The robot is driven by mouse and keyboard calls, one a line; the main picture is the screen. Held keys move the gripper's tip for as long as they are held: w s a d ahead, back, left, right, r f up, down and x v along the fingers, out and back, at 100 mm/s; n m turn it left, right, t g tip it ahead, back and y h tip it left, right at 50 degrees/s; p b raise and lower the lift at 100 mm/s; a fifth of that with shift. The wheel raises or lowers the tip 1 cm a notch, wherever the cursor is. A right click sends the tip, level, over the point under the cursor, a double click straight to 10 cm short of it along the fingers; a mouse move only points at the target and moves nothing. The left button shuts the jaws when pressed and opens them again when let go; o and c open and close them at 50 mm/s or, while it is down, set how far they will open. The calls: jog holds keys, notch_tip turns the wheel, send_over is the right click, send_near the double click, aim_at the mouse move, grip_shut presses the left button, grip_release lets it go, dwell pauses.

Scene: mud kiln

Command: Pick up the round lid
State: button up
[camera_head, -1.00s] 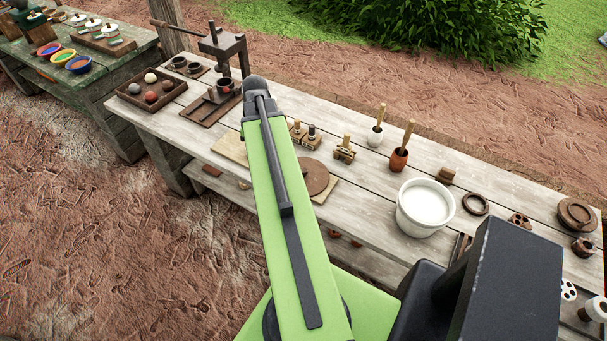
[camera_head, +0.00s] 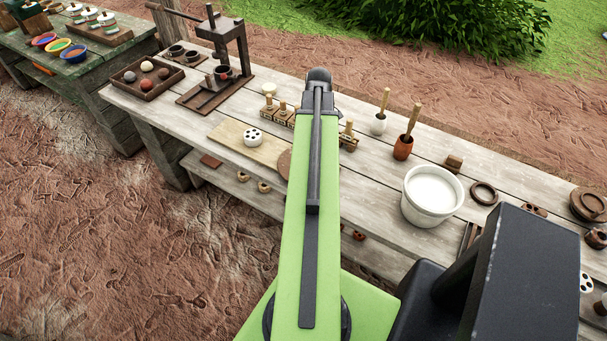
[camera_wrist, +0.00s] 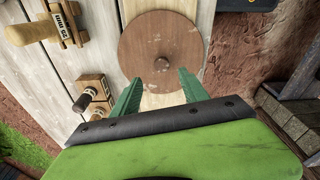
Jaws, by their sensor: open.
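A flat, round brown wooden disc (camera_wrist: 162,50) with a small mark or knob at its centre lies on the table in the wrist view. In the head view only its left edge (camera_head: 284,164) shows beside my arm. My gripper (camera_wrist: 160,76) has its two green fingers spread apart, near the disc's lower edge in the wrist view. The head view hides the gripper behind my arm. Another round brown wooden piece, lid-like (camera_head: 588,204), lies at the table's right end.
Wooden stamps (camera_wrist: 93,95) stand close left of my fingers in the wrist view. A press (camera_head: 224,62) and ball tray (camera_head: 147,77) stand left.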

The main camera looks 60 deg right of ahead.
jog(key=f+b, duration=0.2)
jog(key=f, duration=0.1)
jog(key=f+b, duration=0.3)
jog(key=w+f+b, duration=0.1)
jog(key=f+b, duration=0.2)
jog(key=shift+a+f, duration=0.3)
jog(key=shift+r, duration=0.25)
grip_shut()
